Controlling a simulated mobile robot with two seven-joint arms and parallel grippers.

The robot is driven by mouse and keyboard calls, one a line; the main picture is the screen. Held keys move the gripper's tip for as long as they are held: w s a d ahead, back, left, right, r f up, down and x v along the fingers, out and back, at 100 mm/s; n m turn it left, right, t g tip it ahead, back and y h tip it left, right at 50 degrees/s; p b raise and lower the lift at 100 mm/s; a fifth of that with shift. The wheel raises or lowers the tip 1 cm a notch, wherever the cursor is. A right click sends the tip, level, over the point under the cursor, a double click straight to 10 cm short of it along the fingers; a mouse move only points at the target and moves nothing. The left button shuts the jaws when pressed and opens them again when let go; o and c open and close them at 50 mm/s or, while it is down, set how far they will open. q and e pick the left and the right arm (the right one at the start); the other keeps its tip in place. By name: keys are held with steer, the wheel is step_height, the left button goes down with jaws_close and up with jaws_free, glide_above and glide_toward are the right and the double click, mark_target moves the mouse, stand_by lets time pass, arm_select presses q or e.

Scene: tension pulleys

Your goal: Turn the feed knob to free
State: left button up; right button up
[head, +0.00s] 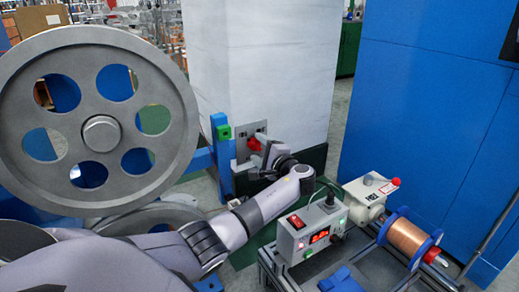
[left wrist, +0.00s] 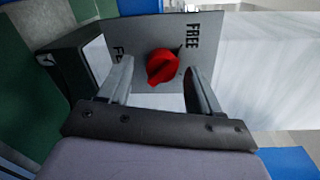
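The red feed knob (left wrist: 163,67) sits on a grey plate (left wrist: 150,35) in the left wrist view. The word FREE is printed on the plate to the upper right of the knob. A second label at its left is partly hidden by a finger. The knob's grip bar looks slanted; which label it points at I cannot tell. My left gripper (left wrist: 159,72) is open, with one finger on each side of the knob and a visible gap to both. In the head view the knob (head: 254,145) shows just beyond my left gripper (head: 266,153). My right gripper is out of view.
The plate is at the foot of a white column (head: 270,65). A large grey pulley wheel (head: 100,165) stands at left. A blue cabinet (head: 425,110) stands behind.

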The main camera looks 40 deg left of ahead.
arm_select(q)
steer(key=shift+r, duration=0.1)
steer(key=shift+s+d, duration=0.1)
steer(key=shift+d, duration=0.25)
steer(key=p+v, duration=0.2)
steer(key=v, duration=0.4)
steer(key=shift+d, duration=0.15)
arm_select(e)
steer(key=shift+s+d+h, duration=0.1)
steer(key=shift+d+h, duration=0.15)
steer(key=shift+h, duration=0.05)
